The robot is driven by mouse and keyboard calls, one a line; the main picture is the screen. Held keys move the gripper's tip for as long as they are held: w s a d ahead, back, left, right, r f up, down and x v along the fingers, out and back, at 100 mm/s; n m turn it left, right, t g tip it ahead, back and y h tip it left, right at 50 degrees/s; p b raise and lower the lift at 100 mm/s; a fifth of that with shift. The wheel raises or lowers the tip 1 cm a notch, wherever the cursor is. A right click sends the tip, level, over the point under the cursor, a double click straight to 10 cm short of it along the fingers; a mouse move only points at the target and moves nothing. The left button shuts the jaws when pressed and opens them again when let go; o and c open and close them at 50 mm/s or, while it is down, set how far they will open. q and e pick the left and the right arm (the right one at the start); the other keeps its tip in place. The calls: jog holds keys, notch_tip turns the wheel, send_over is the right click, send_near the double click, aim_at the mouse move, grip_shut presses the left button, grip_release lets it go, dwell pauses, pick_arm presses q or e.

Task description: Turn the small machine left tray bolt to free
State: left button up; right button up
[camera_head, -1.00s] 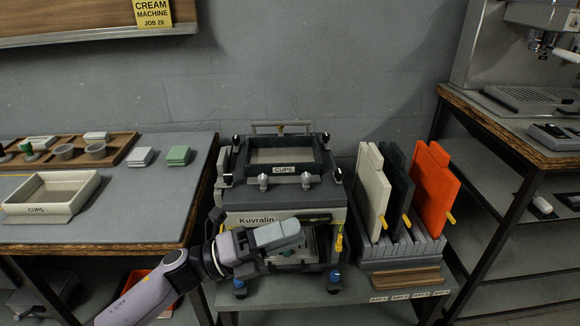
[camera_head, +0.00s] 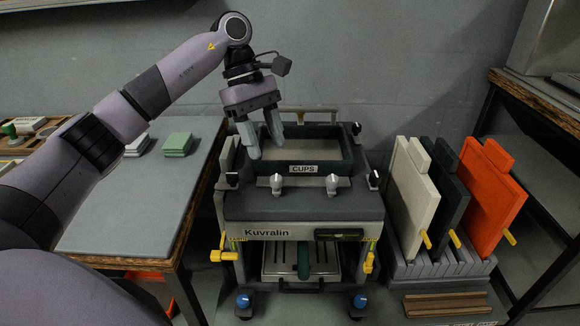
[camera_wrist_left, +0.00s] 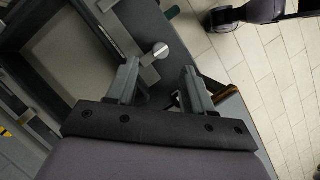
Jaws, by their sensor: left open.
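Two silver bolts sit at the tray's front edge: the left one (camera_head: 276,182) and the right one (camera_head: 332,183). My left gripper (camera_head: 265,149) is open and points down over the left part of the tray, behind the left bolt and apart from it. In the left wrist view a silver bolt head (camera_wrist_left: 160,50) shows beyond and between the two open fingers (camera_wrist_left: 160,72). My right gripper is out of view.
Yellow levers (camera_head: 223,256) (camera_head: 369,262) flank the machine front. Dark-and-white knobs (camera_head: 231,179) (camera_head: 375,178) sit at its top corners. A rack (camera_head: 440,262) of upright cream, dark and orange boards stands right. A grey table (camera_head: 140,215) with a green block stack (camera_head: 177,144) stands left.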

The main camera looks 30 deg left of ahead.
aim_at(276, 177)
pick_arm(q)
jog(key=shift+x, duration=3.45)
jog(key=shift+a, duration=0.1)
grip_shut()
